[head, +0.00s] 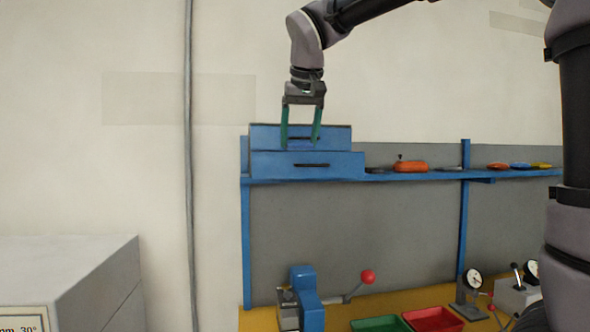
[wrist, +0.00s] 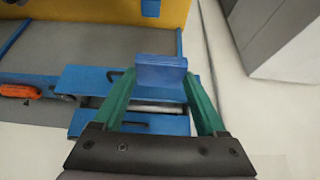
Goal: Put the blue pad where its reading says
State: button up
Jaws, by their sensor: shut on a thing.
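My gripper (head: 301,143) is raised in front of the two stacked blue drawers, shut on a blue block that I take for the blue pad (head: 299,146). In the wrist view the blue pad (wrist: 160,75) sits between the green fingertips of my gripper (wrist: 160,82), clear of any visible support. A dial gauge (head: 472,284) stands on the bench at the right; its reading is too small to make out. A second dial (head: 531,270) stands farther right.
The upper drawer (head: 268,136) and lower drawer (head: 268,167) stand at the left end of a blue shelf (head: 430,175). An orange tool (head: 410,166) lies on it. Below are a blue press (head: 308,297), a green tray (head: 380,324) and a red tray (head: 433,318). A grey cabinet (head: 70,270) stands left.

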jog(key=w+a+f, duration=0.1)
jog(key=w, duration=0.4)
jog(key=w+a+f, duration=0.1)
jog(key=w, duration=0.5)
jog(key=w+a, duration=0.1)
jog(key=w, duration=0.4)
jog(key=shift+w+a+f, duration=0.15)
jog(key=shift+w+f, duration=0.25)
notch_tip(320, 180, down, 4)
jog(key=shift+r, duration=0.15)
jog(key=shift+w+f, duration=0.2)
jog(key=shift+f, duration=0.15)
jog(key=shift+f, duration=0.1)
jog(key=o, duration=1.5)
jog(key=shift+c, duration=0.2)
jog(key=shift+a, duration=0.1)
